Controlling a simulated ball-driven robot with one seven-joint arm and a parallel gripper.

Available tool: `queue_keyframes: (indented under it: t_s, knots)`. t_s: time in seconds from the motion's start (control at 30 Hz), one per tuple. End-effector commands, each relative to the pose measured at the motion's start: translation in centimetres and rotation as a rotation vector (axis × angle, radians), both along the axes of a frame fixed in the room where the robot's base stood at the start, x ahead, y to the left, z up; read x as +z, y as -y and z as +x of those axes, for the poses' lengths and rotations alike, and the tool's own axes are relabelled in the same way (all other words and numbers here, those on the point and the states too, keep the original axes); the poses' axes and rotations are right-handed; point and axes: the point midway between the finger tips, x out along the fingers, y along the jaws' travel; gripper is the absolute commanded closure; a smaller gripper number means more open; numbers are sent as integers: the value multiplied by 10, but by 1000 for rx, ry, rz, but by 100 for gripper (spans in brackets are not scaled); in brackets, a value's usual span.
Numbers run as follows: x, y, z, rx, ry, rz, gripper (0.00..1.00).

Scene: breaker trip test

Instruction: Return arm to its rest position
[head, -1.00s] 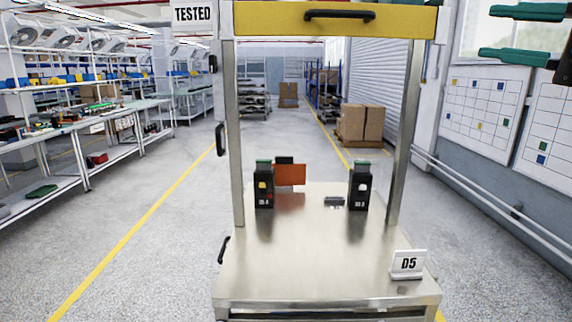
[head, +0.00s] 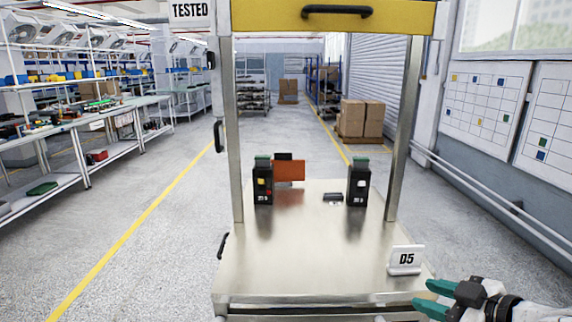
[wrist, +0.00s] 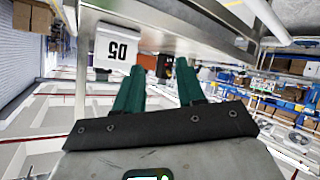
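My gripper (head: 432,298) is at the lower right of the head view, beside the right front corner of the metal bench (head: 300,268). Its two green fingers are apart with nothing between them; they also show in the wrist view (wrist: 159,88). Two black breaker units stand upright on the bench: the left one (head: 263,186) with a yellow and a red mark, the right one (head: 358,186) with a pale mark. Both have green tops. My gripper touches neither.
A D5 sign (head: 406,260) stands at the bench's right front, near my gripper. An orange panel (head: 289,171) and a small dark block (head: 333,197) are on the bench. A yellow overhead beam (head: 335,16) and posts frame it. The bench middle is clear.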

Motion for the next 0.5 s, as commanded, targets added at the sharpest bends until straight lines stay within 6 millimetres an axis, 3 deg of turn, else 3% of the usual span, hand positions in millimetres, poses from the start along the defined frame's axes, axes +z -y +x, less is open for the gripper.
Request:
queue_keyframes:
  t_s: [0.03, 0.2, 0.4, 0.5]
  knots:
    - [-36, -6, -17, -39, -97, 30, 61]
    - [-133, -15, -84, -210, -401, 93, 61]
    - [-220, -15, -190, -451, -731, 94, 61]
    - [-248, -8, -244, -576, -862, 66, 61]
